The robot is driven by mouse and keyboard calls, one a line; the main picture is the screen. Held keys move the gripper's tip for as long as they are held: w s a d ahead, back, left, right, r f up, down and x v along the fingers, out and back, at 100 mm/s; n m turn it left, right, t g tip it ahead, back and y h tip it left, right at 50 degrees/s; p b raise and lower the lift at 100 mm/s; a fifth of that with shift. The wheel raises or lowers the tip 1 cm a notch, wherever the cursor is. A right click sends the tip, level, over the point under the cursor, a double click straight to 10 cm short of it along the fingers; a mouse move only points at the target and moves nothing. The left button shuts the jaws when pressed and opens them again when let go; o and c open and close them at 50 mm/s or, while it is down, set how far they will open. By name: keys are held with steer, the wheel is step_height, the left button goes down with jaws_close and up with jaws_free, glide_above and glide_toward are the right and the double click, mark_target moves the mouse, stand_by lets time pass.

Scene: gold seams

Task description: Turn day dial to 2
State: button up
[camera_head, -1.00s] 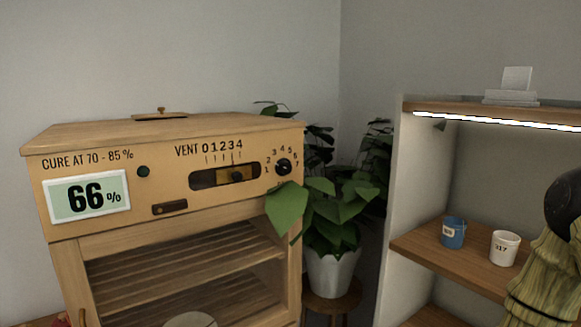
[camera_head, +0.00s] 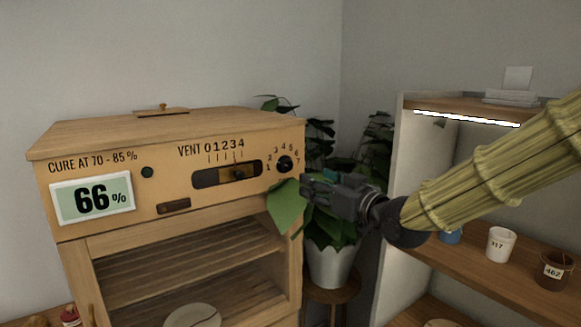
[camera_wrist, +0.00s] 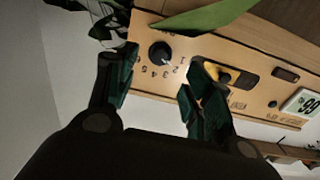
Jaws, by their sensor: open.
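The day dial (camera_head: 285,164) is a small dark round knob on the upper right of the wooden cabinet front (camera_head: 235,205), ringed by numbers 1 to 7. My gripper (camera_head: 308,190) is in front of the plant, just right of and a little below the dial in the head view. It is open and empty, apart from the knob. In the wrist view the dial (camera_wrist: 160,52) appears between and beyond the two spread dark green fingers (camera_wrist: 158,85).
The vent slider (camera_head: 236,174) is left of the dial. A green leaf (camera_head: 287,207) hangs below the dial, close to my gripper. A potted plant (camera_head: 330,263) stands beside the cabinet. A shelf (camera_head: 475,262) with cups is at right.

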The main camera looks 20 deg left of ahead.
mark_target(289, 167)
steer(key=p+x, duration=0.1)
steer(key=x, duration=0.2)
steer(key=p+x, duration=0.2)
steer(key=x, duration=0.2)
steer(key=r+p+x, duration=0.1)
steer(key=x, duration=0.3)
steer(key=shift+s+a+r, duration=0.1)
steer(key=shift+a, duration=0.05)
steer(key=shift+s+r, duration=0.1)
steer(key=c, duration=1)
